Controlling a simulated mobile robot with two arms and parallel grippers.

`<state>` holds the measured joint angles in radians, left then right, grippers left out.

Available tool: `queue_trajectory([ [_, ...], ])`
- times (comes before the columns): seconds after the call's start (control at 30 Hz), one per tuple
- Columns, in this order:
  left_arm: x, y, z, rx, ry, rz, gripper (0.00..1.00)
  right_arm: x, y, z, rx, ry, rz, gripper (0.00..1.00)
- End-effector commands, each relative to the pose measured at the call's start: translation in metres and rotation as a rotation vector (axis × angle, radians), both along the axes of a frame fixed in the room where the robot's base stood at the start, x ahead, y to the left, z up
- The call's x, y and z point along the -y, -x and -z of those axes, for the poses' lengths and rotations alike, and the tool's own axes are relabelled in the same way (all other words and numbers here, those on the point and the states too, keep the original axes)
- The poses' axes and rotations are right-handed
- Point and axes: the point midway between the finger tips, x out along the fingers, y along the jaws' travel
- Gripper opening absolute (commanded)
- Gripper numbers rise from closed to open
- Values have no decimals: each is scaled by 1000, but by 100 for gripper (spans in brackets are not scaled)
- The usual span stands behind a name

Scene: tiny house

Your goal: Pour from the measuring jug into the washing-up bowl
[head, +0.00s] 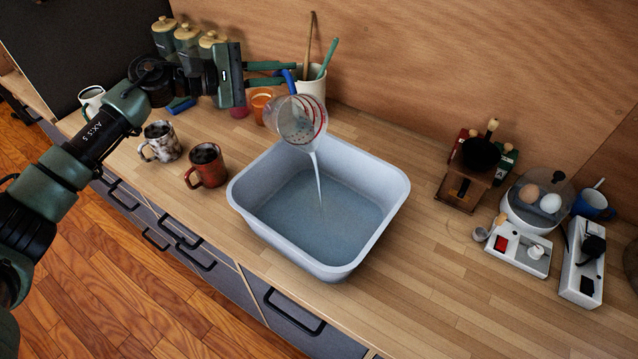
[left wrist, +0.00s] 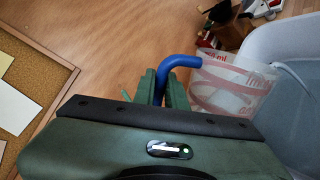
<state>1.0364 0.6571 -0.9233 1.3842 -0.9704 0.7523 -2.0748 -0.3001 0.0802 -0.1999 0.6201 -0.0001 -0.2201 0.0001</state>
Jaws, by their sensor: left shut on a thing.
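The clear measuring jug (head: 297,122) with red markings and a blue handle is tilted over the back left part of the washing-up bowl (head: 246,219). A thin pale stream (head: 317,180) runs from its lip down into the grey bowl, where a shallow layer of liquid covers the bottom. My left gripper (head: 285,75) is shut on the jug's blue handle (head: 289,80). In the left wrist view the jug (left wrist: 230,85) shows beyond the green fingers (left wrist: 166,88), beside the bowl (left wrist: 290,50). My right gripper is not in view.
A red-brown mug (head: 206,166) and a marbled mug (head: 160,142) stand left of the bowl. A utensil pot (head: 313,84), an orange cup (head: 260,104) and canisters (head: 187,42) stand behind. A coffee grinder (head: 470,175) and an egg cooker (head: 530,215) are at right.

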Motion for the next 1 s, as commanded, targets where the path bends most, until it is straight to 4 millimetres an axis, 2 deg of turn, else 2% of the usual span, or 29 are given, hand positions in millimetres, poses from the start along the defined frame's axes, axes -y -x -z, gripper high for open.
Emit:
queue_trajectory([
  [1.0,2,4,-3,40,-18,0,0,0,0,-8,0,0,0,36],
])
